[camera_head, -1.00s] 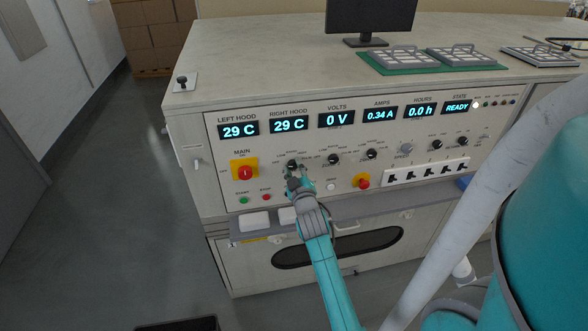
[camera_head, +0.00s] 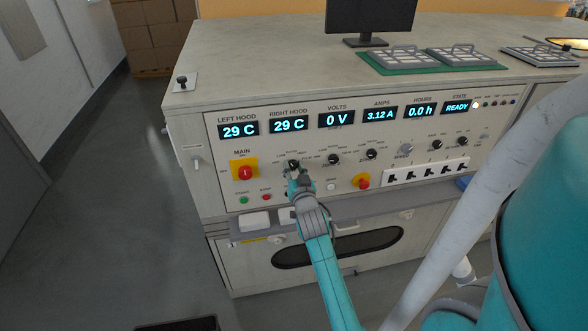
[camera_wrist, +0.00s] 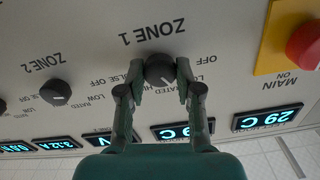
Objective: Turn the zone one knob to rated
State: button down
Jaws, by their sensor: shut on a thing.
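The zone one knob (camera_wrist: 160,71) is a round black knob under the upside-down "ZONE 1" label in the wrist view. It also shows in the head view (camera_head: 293,165), partly covered by my gripper (camera_head: 296,179). In the wrist view my gripper (camera_wrist: 160,78) is shut on the knob, with one finger on each side. The knob's pointer direction is too small to tell for sure. The rated label beside it is partly hidden by a finger.
The zone two knob (camera_wrist: 56,92) sits beside it on the panel. The red main switch (camera_head: 245,173) is on its yellow plate to the left. The amps display (camera_head: 380,115) reads 3.12 A, volts reads 0 V, and state reads READY. A shelf edge runs below the panel.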

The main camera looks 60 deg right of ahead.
jog(key=m, duration=0.5)
jog(key=shift+m, duration=0.3)
dwell(0.5)
jog(key=c, duration=0.8)
grip_release()
jog(key=shift+o, duration=0.2)
jog(key=v, duration=1.2)
